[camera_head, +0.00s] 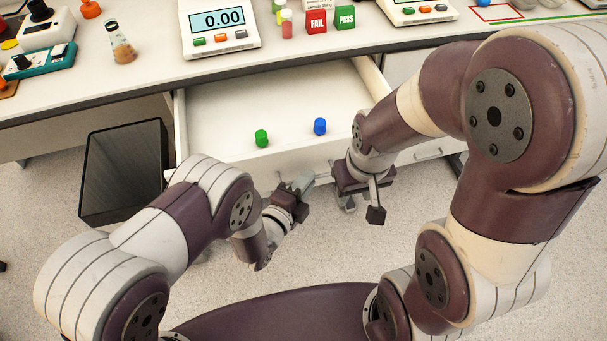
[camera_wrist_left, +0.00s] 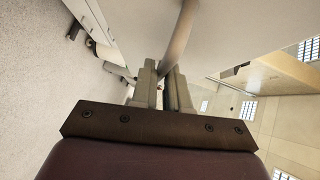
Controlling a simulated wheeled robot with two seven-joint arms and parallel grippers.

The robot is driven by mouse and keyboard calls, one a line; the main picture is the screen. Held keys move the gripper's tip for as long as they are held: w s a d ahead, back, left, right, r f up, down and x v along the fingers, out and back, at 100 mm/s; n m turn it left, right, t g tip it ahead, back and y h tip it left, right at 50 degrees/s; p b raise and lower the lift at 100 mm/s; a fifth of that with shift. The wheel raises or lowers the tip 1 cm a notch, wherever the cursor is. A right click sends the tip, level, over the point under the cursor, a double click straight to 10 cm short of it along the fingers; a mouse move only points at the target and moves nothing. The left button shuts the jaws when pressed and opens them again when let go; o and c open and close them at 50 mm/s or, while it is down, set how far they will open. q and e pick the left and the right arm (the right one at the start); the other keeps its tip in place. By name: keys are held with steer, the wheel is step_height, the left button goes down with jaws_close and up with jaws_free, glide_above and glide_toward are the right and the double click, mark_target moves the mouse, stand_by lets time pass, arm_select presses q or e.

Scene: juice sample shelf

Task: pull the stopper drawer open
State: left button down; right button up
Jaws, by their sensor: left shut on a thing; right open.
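The stopper drawer (camera_head: 235,110) stands pulled out from under the bench, its white inside showing from above. A green stopper (camera_head: 261,138) and a blue stopper (camera_head: 319,126) stand on its floor near the front. My left gripper (camera_head: 303,183) is at the drawer's front face. In the left wrist view its fingers (camera_wrist_left: 164,88) are shut on the drawer's grey bar handle (camera_wrist_left: 180,42). My right gripper (camera_head: 361,208) is open and empty, pointing down just in front of the drawer's right end.
A black bin (camera_head: 122,172) stands on the floor left of the drawer. The bench top (camera_head: 150,72) above carries a scale (camera_head: 218,27) reading 0.00, a flask (camera_head: 122,45), and red FAIL (camera_head: 316,21) and green PASS (camera_head: 345,17) blocks.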

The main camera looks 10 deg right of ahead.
arm_select(q)
steer(key=shift+s, duration=1.5)
arm_select(e)
steer(key=shift+s+r, duration=0.2)
steer(key=shift+s, duration=0.15)
arm_select(q)
steer(key=c, duration=1.2)
jaws_free()
